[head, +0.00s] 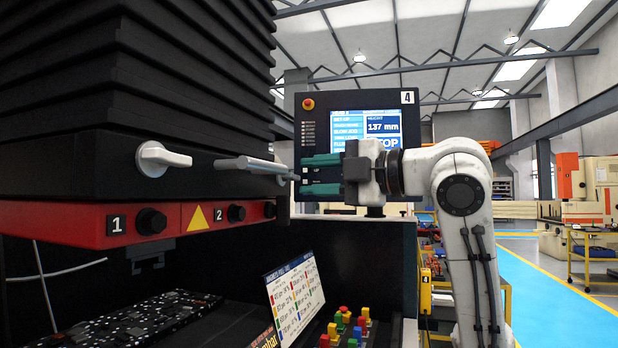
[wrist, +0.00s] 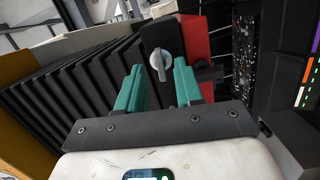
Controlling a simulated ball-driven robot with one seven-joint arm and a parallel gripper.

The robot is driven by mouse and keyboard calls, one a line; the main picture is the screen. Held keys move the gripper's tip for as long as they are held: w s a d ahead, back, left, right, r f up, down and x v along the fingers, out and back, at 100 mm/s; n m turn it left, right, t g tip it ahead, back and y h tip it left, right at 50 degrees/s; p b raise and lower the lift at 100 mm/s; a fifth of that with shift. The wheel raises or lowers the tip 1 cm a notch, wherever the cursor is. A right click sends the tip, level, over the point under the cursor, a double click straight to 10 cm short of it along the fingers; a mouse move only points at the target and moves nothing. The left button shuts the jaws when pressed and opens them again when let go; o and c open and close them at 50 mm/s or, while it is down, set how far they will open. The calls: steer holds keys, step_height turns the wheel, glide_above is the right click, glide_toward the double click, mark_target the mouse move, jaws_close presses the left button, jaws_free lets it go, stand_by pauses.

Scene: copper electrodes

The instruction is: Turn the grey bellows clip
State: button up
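The grey bellows clip (head: 250,164) is a long flat bar on the black lower frame of the bellows in the head view, lying nearly level. My gripper (head: 304,175) is at its right end, with its two teal fingers pointing left, one above the other. In the wrist view a grey clip with a round base and a raised bar (wrist: 160,66) shows between and beyond the fingers of my gripper (wrist: 157,70). The fingers are spread apart and nothing is gripped between them. Whether a fingertip touches the clip cannot be told.
A whiter clip (head: 163,159) sits further left on the same frame. Below runs a red bar (head: 75,220) with black knobs marked 1 and 2. A control panel (head: 362,130) stands behind my gripper. Coloured buttons (head: 345,327) and a tilted chart (head: 294,292) are below.

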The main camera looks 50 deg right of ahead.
steer(key=s, duration=0.1)
steer(key=s+d, duration=0.1)
steer(key=s, duration=0.2)
steer(key=shift+d, duration=0.25)
steer(key=shift+s, duration=0.15)
steer(key=s+d+b, duration=0.1)
steer(key=s+d, duration=0.1)
steer(key=s, duration=0.8)
steer(key=shift+s+b, duration=0.2)
steer(key=shift+b, duration=0.1)
steer(key=shift+d, duration=0.1)
